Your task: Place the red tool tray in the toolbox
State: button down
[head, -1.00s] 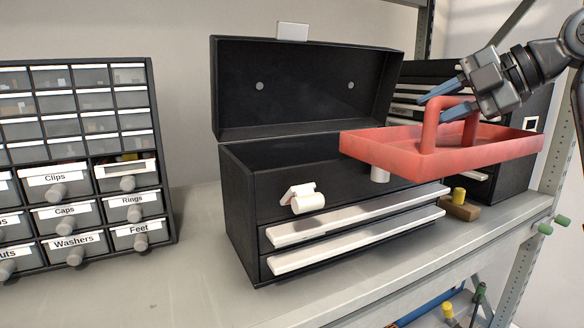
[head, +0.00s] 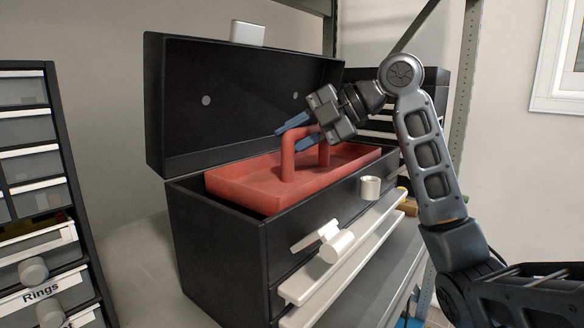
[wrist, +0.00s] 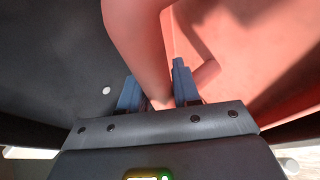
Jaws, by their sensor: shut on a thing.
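The black toolbox (head: 215,238) stands on the shelf with its lid (head: 235,100) open and leaning back. The red tool tray (head: 240,188) sits level in the top opening of the toolbox, its rim a little above the box's front edge. Whether it rests on anything inside is hidden. My gripper (head: 293,136) is shut on the tray's raised handle, above the tray. In the wrist view, the blue fingers (wrist: 158,92) are on either side of the red handle, with the tray floor to the right.
A drawer cabinet (head: 35,200) with labelled drawers stands at the left. Pale drawer fronts (head: 350,255) and latches (head: 335,243) stick out from the toolbox front. Another dark box (head: 425,88) stands behind my arm. Bare grey shelf (head: 150,265) shows between cabinet and toolbox.

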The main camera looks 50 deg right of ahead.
aim_at(274, 174)
jog(key=shift+f+p, duration=0.3)
jog(key=shift+f, duration=2.2)
jog(key=shift+f, duration=0.15)
jog(key=c, duration=0.8)
grip_release()
jog(key=b+v, duration=0.1)
jog(key=v, duration=1.1)
jog(key=shift+b, duration=0.4)
